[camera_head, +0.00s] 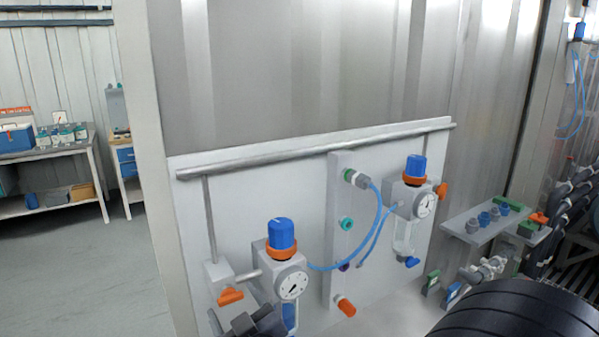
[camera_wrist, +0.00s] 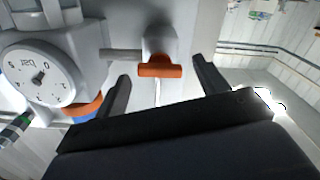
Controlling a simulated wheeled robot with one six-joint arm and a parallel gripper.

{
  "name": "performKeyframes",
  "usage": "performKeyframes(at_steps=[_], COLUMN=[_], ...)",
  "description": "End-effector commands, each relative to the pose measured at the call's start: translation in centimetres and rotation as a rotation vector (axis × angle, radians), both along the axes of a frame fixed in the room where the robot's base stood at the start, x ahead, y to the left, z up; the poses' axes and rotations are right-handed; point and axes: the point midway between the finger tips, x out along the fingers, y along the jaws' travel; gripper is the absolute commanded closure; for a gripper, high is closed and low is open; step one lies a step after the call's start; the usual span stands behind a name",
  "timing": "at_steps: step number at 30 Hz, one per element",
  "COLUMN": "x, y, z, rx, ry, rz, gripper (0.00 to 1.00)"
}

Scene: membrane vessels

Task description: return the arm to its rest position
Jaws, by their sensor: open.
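My gripper (camera_wrist: 161,70) shows in the wrist view with its two dark fingers apart and nothing between them. An orange valve handle (camera_wrist: 160,71) on a grey block appears ahead of the gap; I cannot tell how far beyond the fingertips it is. In the head view the dark end of my gripper (camera_head: 258,323) is low in the picture, just below the same orange handle (camera_head: 230,296) and left of the near gauge. The fingertips are hard to make out there.
A near regulator with a blue knob (camera_head: 282,234) and a gauge (camera_head: 292,284) is close by; its gauge (camera_wrist: 38,74) fills the wrist view's left. A second regulator (camera_head: 413,188), blue hoses (camera_head: 378,215) and a shelf (camera_head: 485,222) are to the right. Open floor (camera_head: 90,265) lies left.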

Motion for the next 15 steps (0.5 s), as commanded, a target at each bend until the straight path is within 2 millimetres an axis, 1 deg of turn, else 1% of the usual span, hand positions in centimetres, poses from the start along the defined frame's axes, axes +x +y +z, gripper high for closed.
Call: performKeyframes(at_steps=[3,15], x=[-1.6,-6.2], y=[-0.9,-3.8], z=[-0.3,-0.2], rx=[0.001,0.003], ry=[-0.002,-0.001], rz=[0.002,0.001], gripper=[0.31,0.31])
